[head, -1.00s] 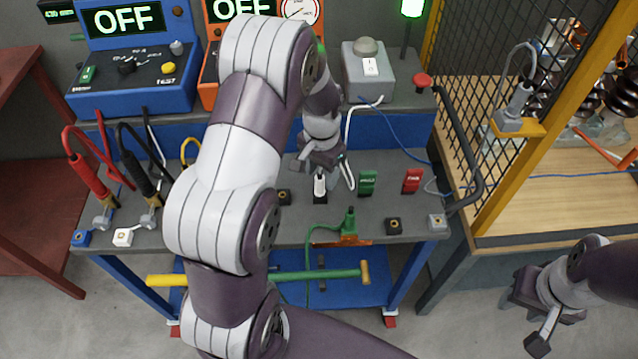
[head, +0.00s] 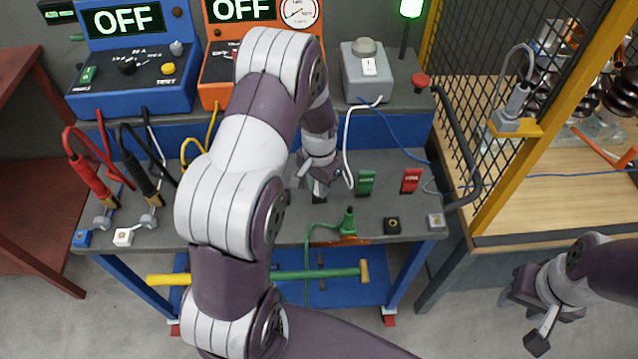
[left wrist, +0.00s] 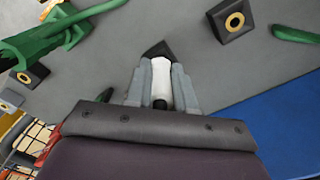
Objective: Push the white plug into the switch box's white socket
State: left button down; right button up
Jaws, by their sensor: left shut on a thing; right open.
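The white plug (left wrist: 161,80) is upright between the fingers of my left gripper (left wrist: 161,84), which is shut on it. In the head view my left gripper (head: 318,190) is low over the table and mostly hides the plug. A black holder (head: 319,199) shows just below the fingers; I cannot tell whether the plug is clear of it. The grey switch box (head: 368,80) stands at the back with a white cable. My right gripper (head: 532,310) is open and empty at the lower right.
Green (head: 366,183) and red (head: 411,181) blocks stand right of my left gripper. A green plug (head: 348,220) is in front. Red (head: 90,178) and black (head: 139,178) probes stand left. A mesh fence (head: 480,110) bounds the right.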

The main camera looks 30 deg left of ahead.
pick_arm(q)
notch_tip(320, 180, up, 4)
jog(key=shift+w+r, duration=0.1)
jog(key=shift+r, duration=0.05)
jog(key=w+d+r, duration=0.5)
jog(key=w+r, duration=0.1)
jog(key=w, duration=0.4)
jog(key=shift+d+r, duration=0.4)
jog(key=shift+f, duration=0.1)
